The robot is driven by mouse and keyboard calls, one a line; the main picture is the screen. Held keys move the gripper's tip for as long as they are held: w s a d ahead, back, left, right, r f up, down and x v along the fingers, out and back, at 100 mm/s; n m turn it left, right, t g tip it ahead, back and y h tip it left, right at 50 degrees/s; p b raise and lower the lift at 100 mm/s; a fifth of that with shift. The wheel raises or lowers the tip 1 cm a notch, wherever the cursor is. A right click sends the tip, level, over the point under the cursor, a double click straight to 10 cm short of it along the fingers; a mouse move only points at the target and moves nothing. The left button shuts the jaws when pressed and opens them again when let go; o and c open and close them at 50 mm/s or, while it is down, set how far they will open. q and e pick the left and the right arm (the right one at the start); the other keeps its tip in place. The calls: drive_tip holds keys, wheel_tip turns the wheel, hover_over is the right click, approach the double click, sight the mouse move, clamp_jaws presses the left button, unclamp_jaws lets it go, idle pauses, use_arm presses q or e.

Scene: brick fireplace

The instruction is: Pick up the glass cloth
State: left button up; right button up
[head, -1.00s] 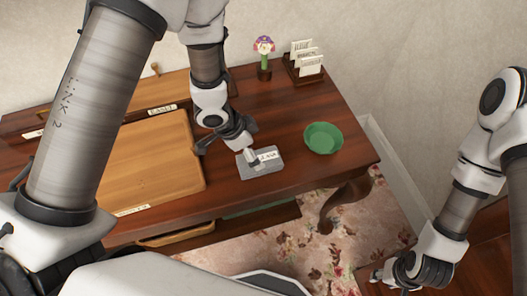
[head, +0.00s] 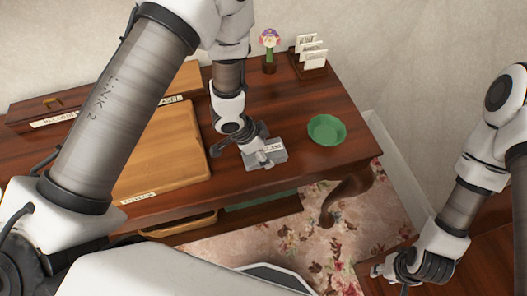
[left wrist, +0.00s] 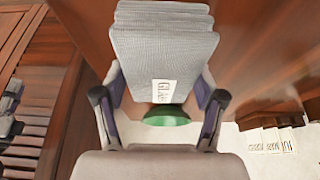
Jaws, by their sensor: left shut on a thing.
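The glass cloth (head: 278,155) is a grey folded stack with a white label, at the front part of the wooden desk in the head view. My left gripper (head: 257,148) is shut on it. In the left wrist view the cloth (left wrist: 165,45) sits between the two fingers, its stacked layers and part of its label showing. It looks tilted and a little off the desk top; the gap beneath is hard to judge. My right gripper (head: 384,271) hangs low at the right, away from the desk, too small to tell its opening.
A green bowl (head: 326,130) stands right of the cloth. A wooden board (head: 160,160) lies to the left. A flower vase (head: 270,63) and a card rack (head: 308,65) stand at the back. Bare desk lies between cloth and vase.

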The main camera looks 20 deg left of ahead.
sight(269, 149)
use_arm(q)
drive_tip(key=shift+w+r, duration=0.2)
drive_tip(key=shift+r, duration=0.2)
wheel_tip(269, 149, up, 2)
drive_tip(key=shift+r, duration=0.15)
drive_tip(key=s+b, duration=0.1)
drive_tip(key=s, duration=0.1)
drive_tip(key=s+b, duration=0.1)
drive_tip(key=s, duration=0.2)
drive_tip(key=s+b, duration=0.1)
drive_tip(key=s, duration=0.1)
drive_tip(key=shift+s+a+r, duration=0.2)
drive_tip(key=shift+a, duration=0.15)
drive_tip(key=s+p, duration=0.1)
drive_tip(key=s+r+p, duration=0.1)
drive_tip(key=s+p, duration=0.1)
drive_tip(key=s, duration=0.1)
drive_tip(key=shift+a+r, duration=0.15)
drive_tip(key=shift+r, duration=0.15)
drive_tip(key=shift+s+a+f+p, duration=0.15)
drive_tip(key=shift+s+p, duration=1.05)
drive_tip(key=shift+p, duration=0.75)
drive_tip(key=shift+s+a+p, duration=0.1)
drive_tip(key=shift+s+p, duration=1.05)
drive_tip(key=shift+p, duration=0.75)
